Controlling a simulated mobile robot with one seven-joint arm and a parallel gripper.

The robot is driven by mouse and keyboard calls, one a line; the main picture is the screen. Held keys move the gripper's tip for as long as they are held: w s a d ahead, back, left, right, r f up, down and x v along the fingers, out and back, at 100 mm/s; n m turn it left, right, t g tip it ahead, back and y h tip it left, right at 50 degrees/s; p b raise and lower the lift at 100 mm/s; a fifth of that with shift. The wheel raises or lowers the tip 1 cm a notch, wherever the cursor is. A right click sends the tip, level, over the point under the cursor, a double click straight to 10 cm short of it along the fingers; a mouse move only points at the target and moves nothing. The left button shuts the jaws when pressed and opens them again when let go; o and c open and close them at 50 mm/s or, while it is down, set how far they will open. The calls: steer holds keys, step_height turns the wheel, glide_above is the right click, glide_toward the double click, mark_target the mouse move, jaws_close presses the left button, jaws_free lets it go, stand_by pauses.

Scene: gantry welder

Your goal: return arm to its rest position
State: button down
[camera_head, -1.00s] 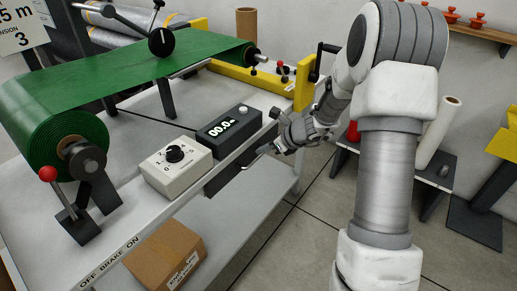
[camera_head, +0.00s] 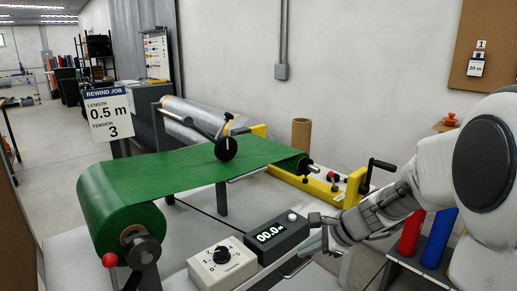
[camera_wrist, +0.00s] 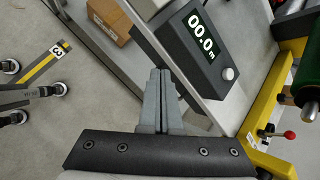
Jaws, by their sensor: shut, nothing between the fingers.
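My white arm reaches in from the right in the head view. My gripper (camera_head: 312,235) is at its end, beside the black counter box (camera_head: 275,238) at the machine table's front edge. In the wrist view, the fingers of my gripper (camera_wrist: 158,78) are together with nothing between them. They point toward the table edge, near the counter box (camera_wrist: 197,45), whose display reads 00.0. I cannot tell how wide the gap to the box is.
A white dial box (camera_head: 222,265) stands left of the counter. Green sheet (camera_head: 190,170) runs from a roll across the table. A yellow frame (camera_head: 310,183) with a crank is behind my gripper. Red and blue rolls (camera_head: 437,240) stand at right. A cardboard box (camera_wrist: 110,20) lies below the table.

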steer(key=s+d+r+n+h, duration=0.1)
steer(key=s+r+n+h, duration=0.3)
steer(key=s+n, duration=0.65)
steer(key=s+d+r+n+h, duration=0.1)
steer(key=s+r+n+h, duration=0.1)
steer(key=s+r+n, duration=0.8)
steer(key=s+r+m+p, duration=0.2)
steer(key=s+r+p, duration=0.1)
steer(key=r+p, duration=0.8)
steer(key=p, duration=0.4)
steer(key=shift+r+p, duration=0.4)
steer(key=shift+d, duration=0.1)
